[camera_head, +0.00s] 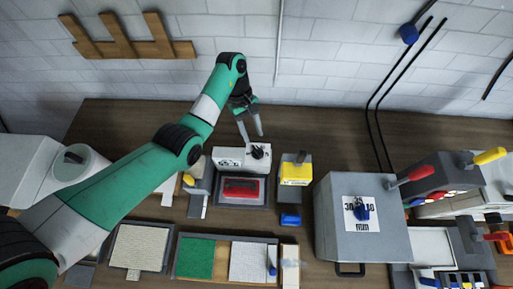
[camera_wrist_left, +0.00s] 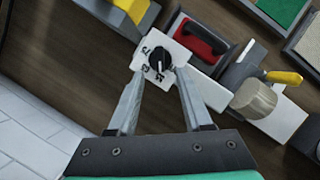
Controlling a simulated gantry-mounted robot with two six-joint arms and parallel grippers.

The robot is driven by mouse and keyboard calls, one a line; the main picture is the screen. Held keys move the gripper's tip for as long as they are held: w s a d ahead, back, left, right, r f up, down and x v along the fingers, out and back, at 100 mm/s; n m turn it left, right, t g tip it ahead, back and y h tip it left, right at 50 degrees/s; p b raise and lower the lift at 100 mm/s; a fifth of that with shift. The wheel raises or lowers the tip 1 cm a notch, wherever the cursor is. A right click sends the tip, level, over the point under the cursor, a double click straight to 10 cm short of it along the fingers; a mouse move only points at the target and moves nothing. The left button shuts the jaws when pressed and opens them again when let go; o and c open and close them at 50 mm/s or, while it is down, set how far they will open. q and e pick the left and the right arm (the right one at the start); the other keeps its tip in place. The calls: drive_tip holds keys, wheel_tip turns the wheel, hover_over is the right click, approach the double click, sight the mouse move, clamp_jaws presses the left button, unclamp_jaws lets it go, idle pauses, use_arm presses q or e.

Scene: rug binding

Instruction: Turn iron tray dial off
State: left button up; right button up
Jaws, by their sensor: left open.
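My left gripper (camera_head: 252,137) is open just above and behind the dial. In the left wrist view its open fingers (camera_wrist_left: 161,76) point at the dial, one on each side, apparently not gripping it. My right gripper is not in view.
A large grey box (camera_head: 335,235) with a blue knob (camera_head: 362,212) is further right. Trays with green and white pads (camera_head: 195,257) lie in front. The table behind the panel is clear.

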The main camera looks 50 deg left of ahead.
sight(258, 149)
use_arm(q)
drive_tip(key=x, duration=0.7)
drive_tip(key=shift+r, duration=0.1)
clamp_jaws()
